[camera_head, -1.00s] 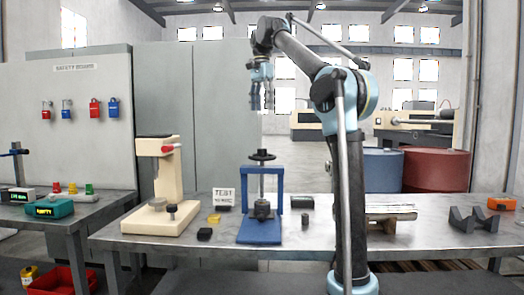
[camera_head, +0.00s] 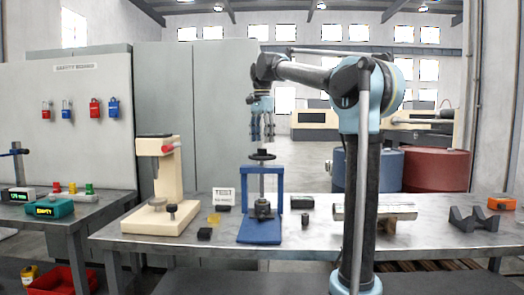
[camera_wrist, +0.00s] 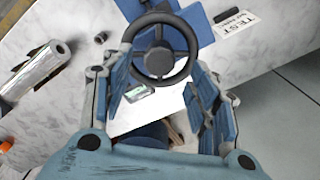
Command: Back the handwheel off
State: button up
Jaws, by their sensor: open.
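The black handwheel (camera_head: 262,155) sits on top of the screw of a blue test press (camera_head: 281,190) on the bench. In the wrist view the handwheel (camera_wrist: 160,47) shows as a black ring with spokes, near the tips of my fingers. My gripper (camera_head: 262,138) points straight down just above the handwheel, its fingers apart. In the wrist view my gripper (camera_wrist: 160,75) has its blue finger pads spread to either side below the wheel's lower rim in the picture. Nothing is between them. Whether the fingertips touch the wheel I cannot tell.
A "TEST" sign (camera_head: 224,196) stands left of the press, and a cream bench machine (camera_head: 160,190) further left. Small dark blocks lie around the press. A metal cylinder (camera_head: 400,212) and black V-blocks (camera_head: 474,219) lie to the right. Two barrels (camera_head: 436,170) stand behind the bench.

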jog(key=shift+f, duration=2.35)
jog(key=shift+c, duration=0.4)
jog(key=c, duration=1)
